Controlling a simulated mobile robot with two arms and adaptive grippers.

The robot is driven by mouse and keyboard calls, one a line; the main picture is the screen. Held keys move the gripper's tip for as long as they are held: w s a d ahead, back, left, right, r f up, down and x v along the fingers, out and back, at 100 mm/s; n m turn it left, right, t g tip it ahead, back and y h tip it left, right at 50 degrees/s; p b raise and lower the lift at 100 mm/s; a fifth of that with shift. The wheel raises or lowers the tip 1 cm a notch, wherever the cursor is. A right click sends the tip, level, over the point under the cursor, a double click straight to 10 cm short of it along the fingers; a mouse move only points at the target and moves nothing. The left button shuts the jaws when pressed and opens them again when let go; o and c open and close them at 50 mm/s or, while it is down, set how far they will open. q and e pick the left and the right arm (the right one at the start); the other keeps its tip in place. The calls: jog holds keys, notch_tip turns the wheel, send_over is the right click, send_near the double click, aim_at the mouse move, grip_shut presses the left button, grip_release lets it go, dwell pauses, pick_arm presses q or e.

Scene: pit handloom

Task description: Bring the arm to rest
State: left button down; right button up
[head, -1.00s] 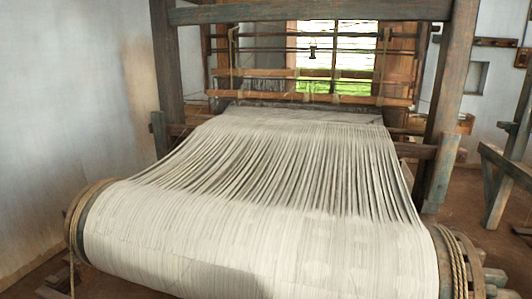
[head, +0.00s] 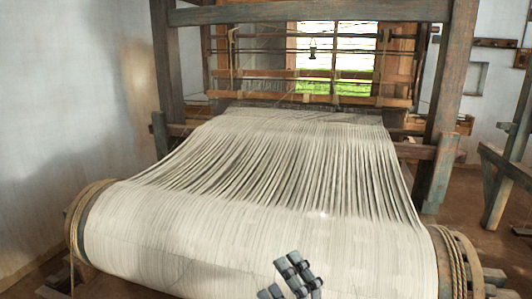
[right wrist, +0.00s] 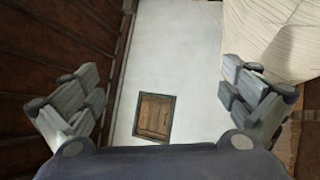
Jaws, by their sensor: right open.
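My right gripper (head: 286,281) shows at the bottom edge of the head view, in front of the white warp on the loom's near roller. Only its grey fingers show there; the rest is cut off. In the right wrist view, the two fingers of this gripper (right wrist: 160,88) stand wide apart with nothing between them. The white warp (head: 250,215) spreads from the near roller back to the loom frame. I cannot tell the exact gap between the fingers and the warp. My left gripper is in neither view.
A thick wooden post (head: 446,100) stands at the loom's right, and rope (head: 455,262) wraps the roller's right end. A wooden trestle (head: 505,165) stands at the far right. The right wrist view shows a small wooden shutter (right wrist: 154,116) in a white wall.

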jog(key=w+d+f+m+h, duration=0.2)
jog(key=d+f+m+h, duration=0.6)
jog(key=d+m+h, duration=0.4)
jog(key=s+d+f+m+g+h, duration=0.2)
jog(key=s+d+f+m+g, duration=0.45)
jog(key=f, duration=0.55)
jog(key=s+f+m+g+y, duration=0.15)
jog(key=s+f+g, duration=0.3)
jog(key=s, duration=0.45)
jog(key=s+f+m+g, duration=0.35)
jog(key=s+f, duration=0.25)
jog(key=s, duration=0.4)
notch_tip(320, 180, down, 26)
jog(key=s+n+g, duration=0.1)
jog(key=s+g, duration=0.1)
jog(key=s+d+f+g, duration=0.1)
jog(key=s+d+f, duration=0.2)
jog(key=s+f, duration=1.2)
jog(key=shift+s+f, duration=0.35)
jog(key=shift+s, duration=0.2)
